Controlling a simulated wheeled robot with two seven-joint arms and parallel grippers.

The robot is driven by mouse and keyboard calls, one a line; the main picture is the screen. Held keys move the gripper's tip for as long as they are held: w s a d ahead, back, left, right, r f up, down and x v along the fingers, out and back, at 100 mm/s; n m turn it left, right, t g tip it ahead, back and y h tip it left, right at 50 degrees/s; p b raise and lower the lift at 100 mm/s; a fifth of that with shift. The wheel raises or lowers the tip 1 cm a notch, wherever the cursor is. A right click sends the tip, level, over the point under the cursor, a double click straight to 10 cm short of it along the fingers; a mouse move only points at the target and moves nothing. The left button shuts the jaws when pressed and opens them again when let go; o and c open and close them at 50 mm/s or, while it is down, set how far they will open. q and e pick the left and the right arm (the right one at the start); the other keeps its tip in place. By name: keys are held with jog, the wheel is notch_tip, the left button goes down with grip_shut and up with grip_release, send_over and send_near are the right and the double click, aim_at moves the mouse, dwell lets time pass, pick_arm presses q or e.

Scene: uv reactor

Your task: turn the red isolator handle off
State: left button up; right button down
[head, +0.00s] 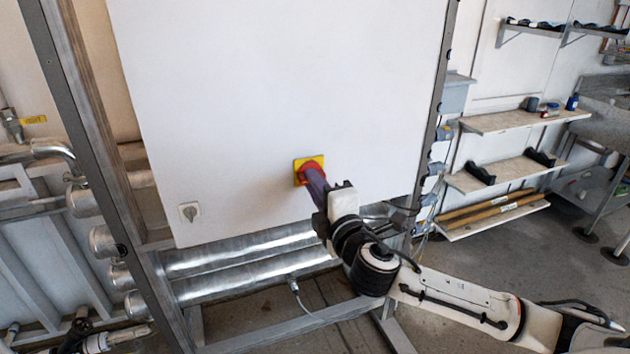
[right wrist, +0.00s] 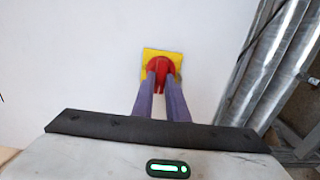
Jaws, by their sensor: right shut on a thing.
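The red isolator handle (head: 310,172) sits on a yellow square plate (head: 300,163) on the white cabinet panel. The handle also shows in the right wrist view (right wrist: 160,66), in front of the yellow plate (right wrist: 148,56). My right gripper (head: 314,181) reaches it from the lower right. In the right wrist view its two purple fingers (right wrist: 160,84) are shut on the red grip, one on each side. The fingers hide part of the handle.
A small grey lock (head: 189,212) is on the panel's lower left. Silver pipes (head: 240,252) run below the panel, inside a grey metal frame (head: 95,140). Wall shelves (head: 510,122) with small items stand at the right. The panel around the handle is clear.

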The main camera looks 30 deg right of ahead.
dwell(0.4)
jog(key=c, duration=1.7)
grip_release()
jog(key=shift+c, duration=0.2)
jog(key=shift+s+a+f, duration=0.1)
jog(key=shift+f, duration=0.1)
